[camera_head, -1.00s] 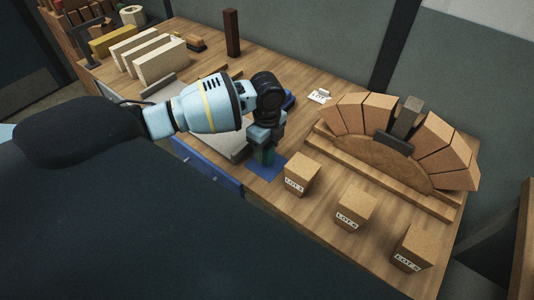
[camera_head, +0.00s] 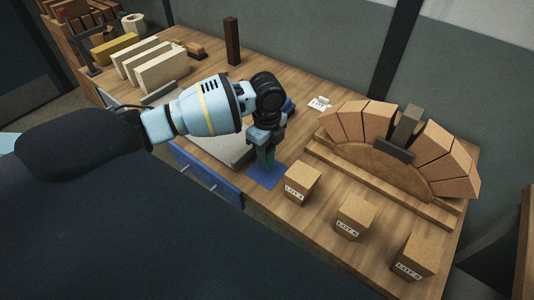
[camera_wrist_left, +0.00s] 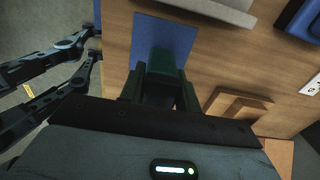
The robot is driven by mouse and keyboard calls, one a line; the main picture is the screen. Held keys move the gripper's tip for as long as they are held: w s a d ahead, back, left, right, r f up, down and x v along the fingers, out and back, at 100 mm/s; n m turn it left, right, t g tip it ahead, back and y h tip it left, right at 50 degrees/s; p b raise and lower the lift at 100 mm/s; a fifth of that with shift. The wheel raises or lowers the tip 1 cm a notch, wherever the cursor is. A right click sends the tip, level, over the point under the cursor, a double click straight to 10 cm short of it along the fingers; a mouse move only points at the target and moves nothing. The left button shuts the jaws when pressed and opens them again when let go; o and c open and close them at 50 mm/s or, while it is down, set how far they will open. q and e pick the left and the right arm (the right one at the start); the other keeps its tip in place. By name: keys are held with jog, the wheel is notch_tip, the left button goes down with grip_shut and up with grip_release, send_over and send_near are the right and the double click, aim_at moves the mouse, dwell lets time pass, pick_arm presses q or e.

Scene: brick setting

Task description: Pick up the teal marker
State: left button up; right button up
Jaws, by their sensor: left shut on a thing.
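The teal marker (camera_head: 267,160) shows as a dark green-teal upright piece under my left gripper (camera_head: 266,147). The left gripper points down and is shut on it, over the blue mat (camera_head: 262,178) near the table's front edge. In the left wrist view the dark green piece (camera_wrist_left: 166,62) sits between the fingers, with the blue mat (camera_wrist_left: 178,35) beyond it. The fingers hide part of the marker. I cannot tell whether its lower end touches the mat. My right gripper is not recognisable in either view.
Small LOT boxes (camera_head: 302,182) stand right of the mat along the front. A brick arch on a wooden form (camera_head: 365,155) fills the right. A grey plate (camera_head: 225,150) lies left of the gripper, a blue object (camera_head: 288,105) behind it. A blue drawer (camera_head: 215,180) is in front.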

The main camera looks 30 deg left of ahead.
pick_arm(q)
jog(key=shift+r, duration=0.95)
jog(key=s+d, duration=0.2)
jog(key=s, duration=0.5)
jog(key=s+d+r+p, duration=0.1)
jog(key=s+d, duration=0.1)
jog(key=s, duration=0.6)
jog(key=shift+s+d, duration=0.2)
jog(key=shift+d, duration=0.1)
pick_arm(e)
jog(key=shift+w+d+r, duration=0.25)
jog(key=shift+w+r, duration=0.5)
jog(key=shift+r, duration=0.05)
pick_arm(q)
jog(key=o, duration=0.4)
jog(key=shift+c, duration=1.1)
jog(key=shift+w+r, duration=0.1)
jog(key=shift+r, duration=0.05)
pick_arm(e)
jog(key=shift+r+t, duration=0.1)
jog(key=shift+t, duration=0.2)
